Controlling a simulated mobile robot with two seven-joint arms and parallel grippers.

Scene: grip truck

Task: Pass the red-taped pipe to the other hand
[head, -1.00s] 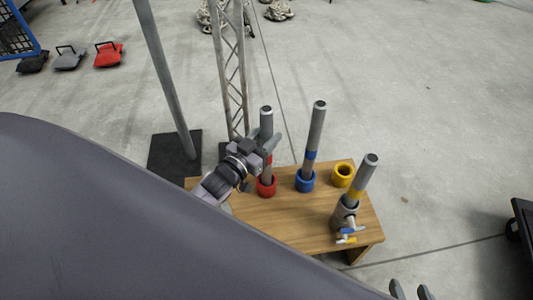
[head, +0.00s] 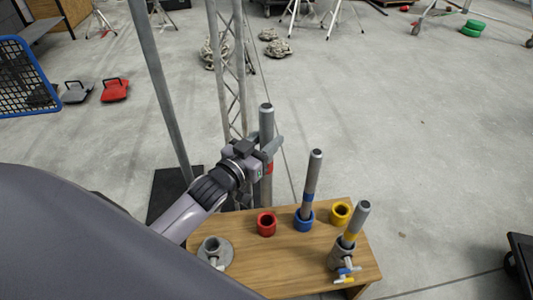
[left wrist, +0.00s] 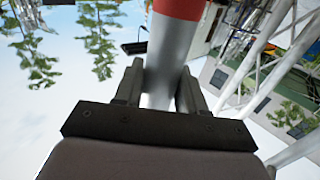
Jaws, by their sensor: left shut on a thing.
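The red-taped pipe (head: 266,123) is a grey tube, held upright with its red tape band just below my fingers in the head view. My left gripper (head: 272,148) is shut on it above the tape. In the left wrist view the pipe (left wrist: 168,50) runs between the two fingers of the left gripper (left wrist: 160,88), with the red band at the top. The pipe is clear of the red ring holder (head: 266,223), which stands empty on the wooden table (head: 285,262). My right gripper is not in view.
A blue-taped pipe (head: 313,172) stands in a blue ring (head: 304,220). A yellow-taped pipe (head: 355,223) leans in a grey holder (head: 341,254) beside an empty yellow ring (head: 340,213). A lattice truss (head: 228,70) and a pole (head: 160,85) stand behind.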

